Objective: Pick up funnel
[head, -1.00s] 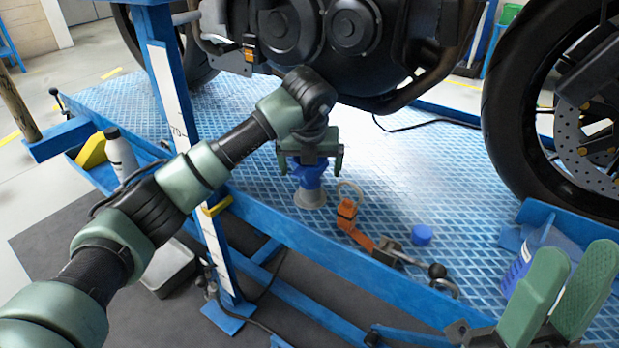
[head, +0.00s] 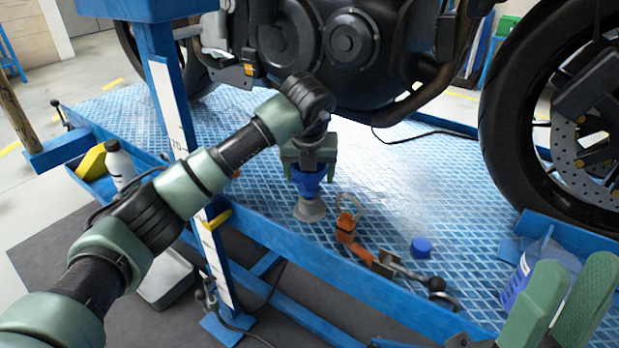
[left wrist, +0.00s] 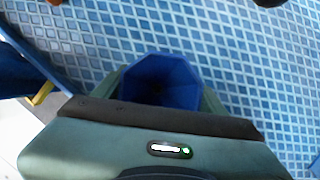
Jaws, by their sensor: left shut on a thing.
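The blue funnel (head: 310,184) stands upright near the front edge of the blue bench, its wide mouth up. It sits over a grey flared piece (head: 310,210); I cannot tell whether that piece is part of it. My left gripper (head: 310,170) reaches down from above and is shut on the funnel. In the left wrist view, the funnel's many-sided blue mouth (left wrist: 160,82) lies between the green fingers, partly hidden by the gripper body. My right gripper (head: 565,300) is at the lower right, open and empty, away from the funnel.
An orange-handled tool (head: 354,244) and a blue cap (head: 421,246) lie right of the funnel. A jug of blue liquid (head: 535,268) stands at the right. The motorcycle engine (head: 330,50) hangs close behind my left arm. A blue post (head: 170,110) stands left.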

